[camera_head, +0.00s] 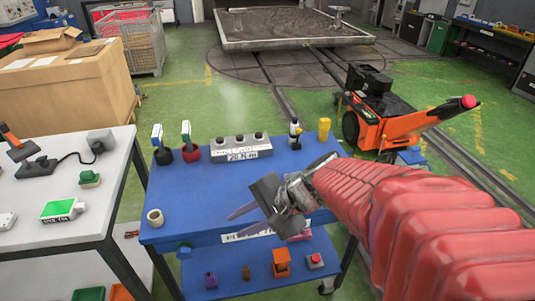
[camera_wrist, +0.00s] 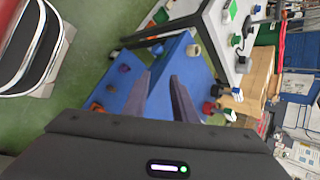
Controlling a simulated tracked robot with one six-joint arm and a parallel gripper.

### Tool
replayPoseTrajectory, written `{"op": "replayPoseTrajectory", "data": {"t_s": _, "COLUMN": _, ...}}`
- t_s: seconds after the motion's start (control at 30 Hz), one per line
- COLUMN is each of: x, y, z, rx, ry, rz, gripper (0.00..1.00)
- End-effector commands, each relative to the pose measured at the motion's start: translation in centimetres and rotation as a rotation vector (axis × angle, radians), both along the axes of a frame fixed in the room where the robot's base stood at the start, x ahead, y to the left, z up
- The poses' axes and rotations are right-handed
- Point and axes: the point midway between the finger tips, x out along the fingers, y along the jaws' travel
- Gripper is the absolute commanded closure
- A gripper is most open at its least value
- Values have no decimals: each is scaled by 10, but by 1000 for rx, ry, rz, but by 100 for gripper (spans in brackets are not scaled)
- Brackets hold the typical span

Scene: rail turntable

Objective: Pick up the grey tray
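A grey block-like tray (camera_head: 217,153) with round dark holes in its top and a white label reading "20 N·m" stands near the back edge of the blue workbench (camera_head: 200,205). I take it to be the grey tray; I cannot make it out in the wrist view. My gripper (camera_head: 236,222) is over the front part of the bench, in front of the tray and apart from it. In the wrist view my gripper (camera_wrist: 160,75) shows two dark fingers spread apart with nothing between them.
A cream roll (camera_head: 155,217) is front left. A white table (camera_head: 100,205) adjoins left; an orange machine (camera_head: 385,125) stands behind right.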

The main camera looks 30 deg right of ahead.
Motion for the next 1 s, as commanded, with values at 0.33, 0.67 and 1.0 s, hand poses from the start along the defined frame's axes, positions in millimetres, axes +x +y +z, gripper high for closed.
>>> {"op": "replayPoseTrajectory", "data": {"t_s": 0.33, "x": 60, "y": -92, "z": -18, "rx": 475, "ry": 41, "rz": -595, "gripper": 75}}
{"op": "replayPoseTrajectory", "data": {"t_s": 0.67, "x": 69, "y": -238, "z": -56, "rx": 889, "ry": -9, "rz": -1198, "gripper": 75}}
{"op": "replayPoseTrajectory", "data": {"t_s": 1.0, "x": 31, "y": -343, "z": -96, "rx": 1132, "ry": -98, "rz": -1602, "gripper": 75}}
